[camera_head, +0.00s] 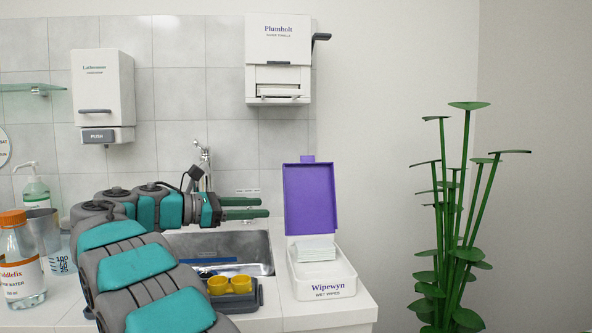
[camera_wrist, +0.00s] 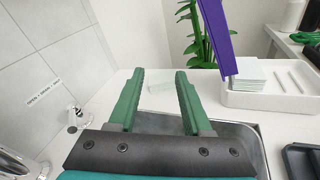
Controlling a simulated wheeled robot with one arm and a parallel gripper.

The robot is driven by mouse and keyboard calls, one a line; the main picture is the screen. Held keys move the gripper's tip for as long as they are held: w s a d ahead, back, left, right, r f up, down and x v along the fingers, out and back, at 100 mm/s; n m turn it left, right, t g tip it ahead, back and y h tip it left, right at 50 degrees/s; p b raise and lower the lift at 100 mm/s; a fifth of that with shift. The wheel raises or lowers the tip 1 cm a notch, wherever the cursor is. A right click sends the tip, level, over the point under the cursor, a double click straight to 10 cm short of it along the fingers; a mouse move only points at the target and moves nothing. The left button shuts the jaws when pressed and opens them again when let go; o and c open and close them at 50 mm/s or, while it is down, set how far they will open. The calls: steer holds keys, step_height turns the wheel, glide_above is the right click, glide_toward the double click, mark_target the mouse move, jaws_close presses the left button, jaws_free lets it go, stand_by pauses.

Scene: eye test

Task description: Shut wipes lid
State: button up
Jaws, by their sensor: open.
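The wipes box (camera_head: 322,281) is white, with the label "Wipewyn", and stands on the counter right of the sink. Its purple lid (camera_head: 310,198) is open and stands upright at the back of the box. A stack of white wipes (camera_head: 314,248) shows inside. In the wrist view the lid (camera_wrist: 216,35) is at the upper right and the box (camera_wrist: 270,99) is below it. My gripper (camera_head: 268,207) is left of the lid, above the sink, with its green fingers apart and empty. The fingers also show in the wrist view (camera_wrist: 160,78), apart from the lid.
The sink (camera_head: 232,246) lies under my gripper, with a tap (camera_head: 203,160) behind it. A dark tray with yellow cups (camera_head: 230,285) stands in front. Bottles (camera_head: 20,258) stand at the left. A towel dispenser (camera_head: 279,60) hangs above; a tall plant (camera_head: 447,220) is at right.

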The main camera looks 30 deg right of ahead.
steer(key=r+m, duration=0.6)
steer(key=r+m+p, duration=0.1)
steer(key=r+m, duration=0.2)
steer(key=r, duration=0.1)
steer(key=shift+s+a+g, duration=0.3)
steer(key=shift+a, duration=0.05)
jaws_close()
steer(key=s+d+r+m+b, duration=0.1)
steer(key=s+d+m, duration=0.1)
steer(key=s+d, duration=0.3)
steer(key=shift+d+r, duration=0.3)
steer(key=shift+d, duration=1.05)
steer(key=shift+s, duration=0.1)
